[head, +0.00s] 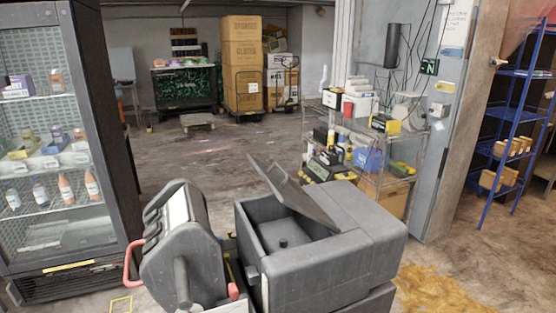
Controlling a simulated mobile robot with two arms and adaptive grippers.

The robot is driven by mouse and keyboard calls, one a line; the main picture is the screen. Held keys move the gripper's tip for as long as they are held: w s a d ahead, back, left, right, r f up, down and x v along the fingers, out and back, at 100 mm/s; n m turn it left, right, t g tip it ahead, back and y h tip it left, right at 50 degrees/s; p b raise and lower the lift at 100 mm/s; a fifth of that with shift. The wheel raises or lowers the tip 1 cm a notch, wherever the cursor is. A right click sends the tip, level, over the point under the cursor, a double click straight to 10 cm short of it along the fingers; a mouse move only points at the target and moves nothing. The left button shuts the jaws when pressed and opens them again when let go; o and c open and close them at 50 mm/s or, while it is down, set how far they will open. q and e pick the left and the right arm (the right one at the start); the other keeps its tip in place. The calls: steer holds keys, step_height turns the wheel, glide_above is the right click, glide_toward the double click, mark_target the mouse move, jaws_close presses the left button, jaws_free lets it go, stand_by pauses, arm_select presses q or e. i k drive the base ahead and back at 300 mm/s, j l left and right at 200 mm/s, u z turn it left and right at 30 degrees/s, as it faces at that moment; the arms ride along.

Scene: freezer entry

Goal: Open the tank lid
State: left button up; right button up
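A dark grey tank (320,272) stands at the bottom centre in the head view. It seems to be part of a floor-cleaning machine. Its flat grey lid (296,196) is raised and tilted, with the free edge up at the upper left and the lower end at the tank's right side. The tank's opening shows, with a small dark round part (283,243) inside. Neither of my grippers is in view, and nothing is seen touching the lid.
A grey control console (180,255) with red handles (133,262) stands just left of the tank. A glass-front fridge (60,150) is at the left. A cluttered shelf (350,150) stands behind right. A yellow-brown spill (440,290) lies right of the tank. Floor behind is mostly clear.

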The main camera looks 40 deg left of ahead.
mark_target(287, 191)
steer(key=i+l+u, duration=0.15)
steer(key=u, duration=0.35)
steer(key=i+l+u, duration=0.25)
steer(key=u, duration=0.2)
steer(key=i+l+u, duration=0.2)
steer(key=l+u, duration=0.15)
steer(key=u, duration=0.15)
steer(key=i+l+u, duration=0.1)
steer(key=l+u, duration=0.35)
steer(key=i+l+u, duration=0.1)
steer(key=l+u, duration=0.2)
steer(key=u, duration=0.2)
